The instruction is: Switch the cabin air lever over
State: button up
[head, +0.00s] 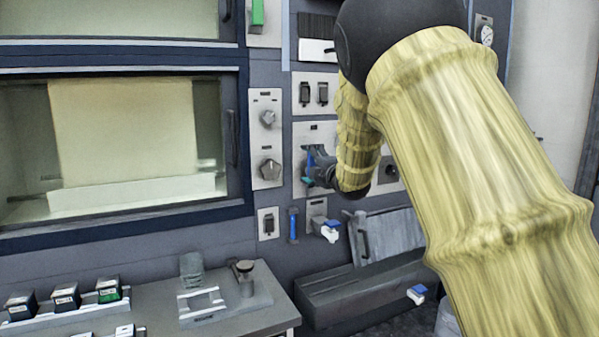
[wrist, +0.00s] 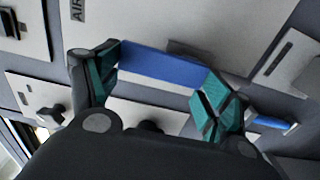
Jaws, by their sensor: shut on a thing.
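The cabin air lever is a flat blue bar (wrist: 160,66) on a pale plate (wrist: 190,30) with "AIR" lettering partly visible in the wrist view. My gripper (wrist: 160,80) has its teal-padded fingers at the two ends of the bar and is shut on it. In the head view, my gripper (head: 318,172) is at the plate (head: 316,133) on the panel, with a sliver of the blue lever (head: 310,158) showing beside it. My arm and gripper hide much of the plate and the lever's mount there.
Other controls surround the plate: a knob panel (head: 267,140), rocker switches (head: 313,93) and a blue handle (head: 293,225) below. A bench (head: 255,312) with small boxes stands at lower left.

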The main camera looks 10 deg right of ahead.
dwell(0.3)
jog(key=o, duration=1.4)
jog(key=shift+o, duration=0.2)
jog(key=v, duration=1.2)
jog(key=shift+f, duration=0.1)
